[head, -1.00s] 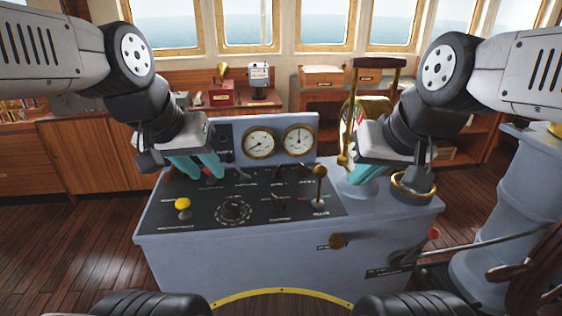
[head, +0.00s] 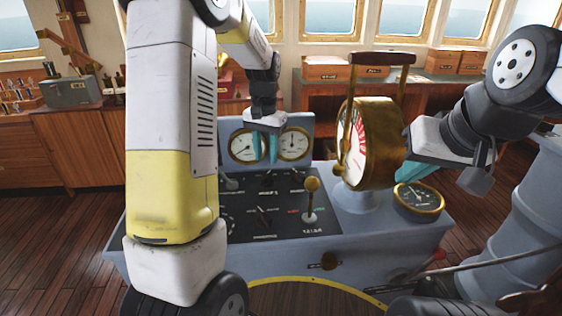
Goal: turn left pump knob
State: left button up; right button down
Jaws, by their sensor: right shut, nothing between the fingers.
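The grey console's black panel (head: 287,222) carries several small black knobs. Two stand in the back row, a left one (head: 267,181) and a right one (head: 298,177), and another knob (head: 265,214) sits nearer the front. The labels are too small to tell which is the left pump knob. My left gripper (head: 265,148) points down in front of the two gauges, just above and behind the left back-row knob, its teal fingers apart and empty. I cannot tell that it touches anything. My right gripper (head: 411,157) is shut and empty, beside the brass telegraph.
The brass telegraph (head: 375,150) stands at the console's right, with a round brass-rimmed gauge (head: 419,199) beside it. A brass-topped lever (head: 311,198) rises from the panel. Two dial gauges (head: 247,146) (head: 293,144) stand behind it. My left arm hides the panel's left part.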

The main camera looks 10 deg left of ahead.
aim_at(267, 175)
pick_arm(q)
notch_tip(267, 175, down, 7)
jog(key=shift+r, duration=0.1)
dwell(0.3)
grip_shut()
